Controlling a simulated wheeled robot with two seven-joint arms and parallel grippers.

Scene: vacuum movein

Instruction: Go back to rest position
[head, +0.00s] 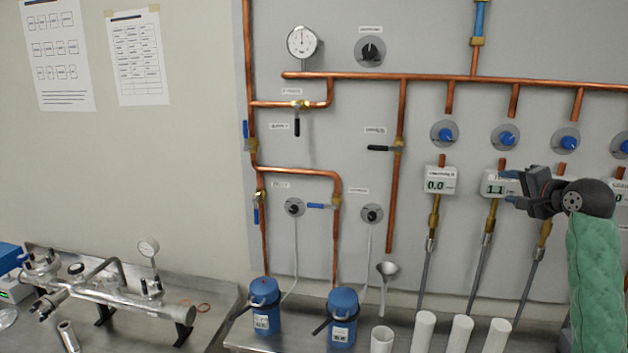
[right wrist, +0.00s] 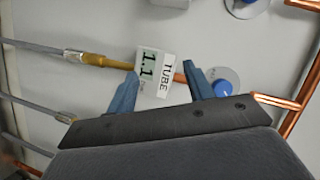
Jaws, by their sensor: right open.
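My right gripper (head: 512,188) is raised in front of the panel at the right of the head view, beside the display box (head: 494,184) that reads 1.1. In the right wrist view its two blue fingers (right wrist: 160,92) are spread apart. The display box (right wrist: 155,78) and a copper pipe (right wrist: 180,78) show between and beyond them. I cannot tell whether the fingers touch the box or pipe. My right arm, in a green sleeve, comes up from the lower right. My left gripper is not in view.
The wall panel (head: 350,130) carries copper pipes, valves, a round gauge (head: 302,42) and several blue knobs (head: 505,137). Two blue pumps (head: 263,305) and several white cylinders (head: 460,334) stand below. A metal assembly (head: 110,290) lies on the bench at left. The left wall is clear below the papers.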

